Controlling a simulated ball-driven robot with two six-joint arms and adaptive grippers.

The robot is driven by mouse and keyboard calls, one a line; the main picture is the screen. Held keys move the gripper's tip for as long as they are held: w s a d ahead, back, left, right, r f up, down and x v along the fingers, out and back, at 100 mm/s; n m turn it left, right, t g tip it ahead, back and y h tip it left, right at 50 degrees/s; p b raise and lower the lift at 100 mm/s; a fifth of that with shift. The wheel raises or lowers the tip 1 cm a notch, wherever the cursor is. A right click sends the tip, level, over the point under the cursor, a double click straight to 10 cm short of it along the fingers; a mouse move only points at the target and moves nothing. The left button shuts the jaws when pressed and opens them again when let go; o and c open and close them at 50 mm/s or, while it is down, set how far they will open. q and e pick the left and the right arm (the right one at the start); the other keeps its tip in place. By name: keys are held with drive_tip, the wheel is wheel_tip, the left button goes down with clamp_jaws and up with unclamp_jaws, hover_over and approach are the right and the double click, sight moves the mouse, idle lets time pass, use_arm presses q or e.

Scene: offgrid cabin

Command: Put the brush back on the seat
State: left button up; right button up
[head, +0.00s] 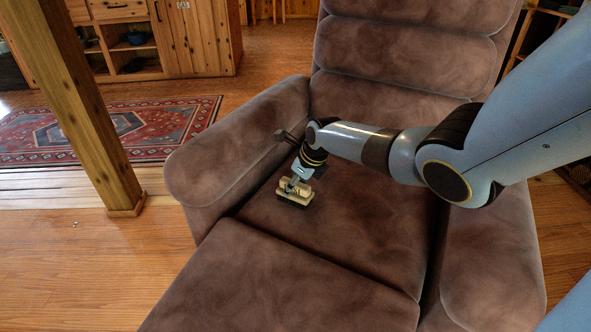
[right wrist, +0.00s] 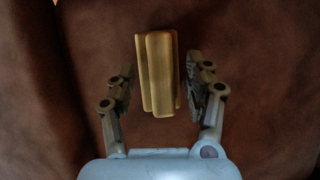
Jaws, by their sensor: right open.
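The brush (head: 295,194) has a pale wooden back and dark bristles on its underside. It is at the left part of the brown seat (head: 340,220) of the recliner. In the right wrist view the wooden brush (right wrist: 160,75) lies between the two fingers, with a gap visible on each side. My right gripper (head: 297,184) points down over the brush and is open around it. Its fingers also show in the right wrist view (right wrist: 161,88). Whether the bristles touch the seat is hard to tell. My left gripper is out of view.
The recliner's left armrest (head: 235,145) rises close beside my right gripper. The backrest (head: 400,70) stands behind, and the right armrest (head: 490,255) lies under my arm. A wooden post (head: 80,110) stands at the left. The seat's middle is clear.

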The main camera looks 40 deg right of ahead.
drive_tip(key=v, duration=1.2)
